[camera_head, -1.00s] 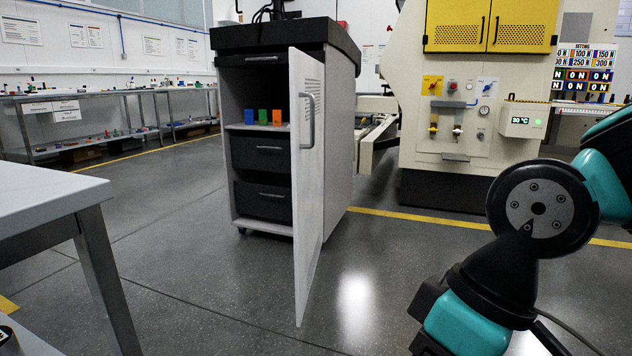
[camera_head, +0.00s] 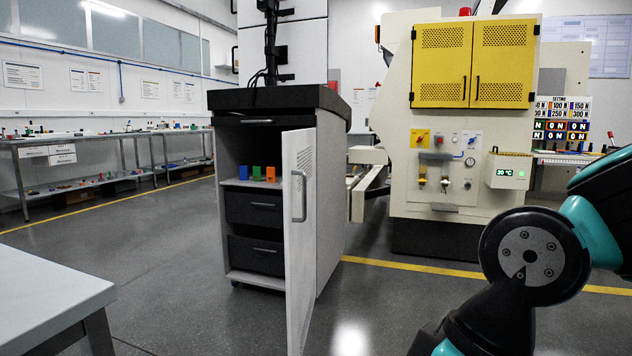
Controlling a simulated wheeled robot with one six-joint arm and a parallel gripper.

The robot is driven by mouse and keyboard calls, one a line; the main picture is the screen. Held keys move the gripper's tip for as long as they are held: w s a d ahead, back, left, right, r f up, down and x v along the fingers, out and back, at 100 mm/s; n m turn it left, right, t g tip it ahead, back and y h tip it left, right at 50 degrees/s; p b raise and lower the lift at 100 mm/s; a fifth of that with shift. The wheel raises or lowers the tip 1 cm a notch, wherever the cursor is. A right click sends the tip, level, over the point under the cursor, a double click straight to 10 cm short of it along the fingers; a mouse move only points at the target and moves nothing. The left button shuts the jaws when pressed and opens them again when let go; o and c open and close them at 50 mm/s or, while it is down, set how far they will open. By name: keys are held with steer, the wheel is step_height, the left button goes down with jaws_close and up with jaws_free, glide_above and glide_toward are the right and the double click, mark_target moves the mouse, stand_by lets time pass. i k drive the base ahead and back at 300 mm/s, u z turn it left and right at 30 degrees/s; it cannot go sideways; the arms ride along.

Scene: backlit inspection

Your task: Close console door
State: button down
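The console (camera_head: 330,185) is a grey cabinet with a black top, standing a little left of the middle. Its white door (camera_head: 298,255) hangs open and swings out toward me, with a perforated patch near the top and a vertical grey handle (camera_head: 300,196) on the face turned right. Inside, a shelf holds a blue, a green and an orange block (camera_head: 257,173), with two dark drawers (camera_head: 252,210) below. My arm shows at the lower right, apart from the door. My gripper is outside the picture.
A grey table (camera_head: 45,295) stands at the lower left. A cream machine with yellow doors (camera_head: 440,65) stands behind at the right. Benches with small parts (camera_head: 90,140) line the left wall. The floor (camera_head: 170,255) between the table and the console is clear.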

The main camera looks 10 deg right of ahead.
mark_target(298, 146)
steer(key=z, duration=0.05)
steer(key=k, duration=0.45)
steer(key=u, duration=0.8)
steer(key=i, duration=1.35)
steer(key=z, duration=0.5)
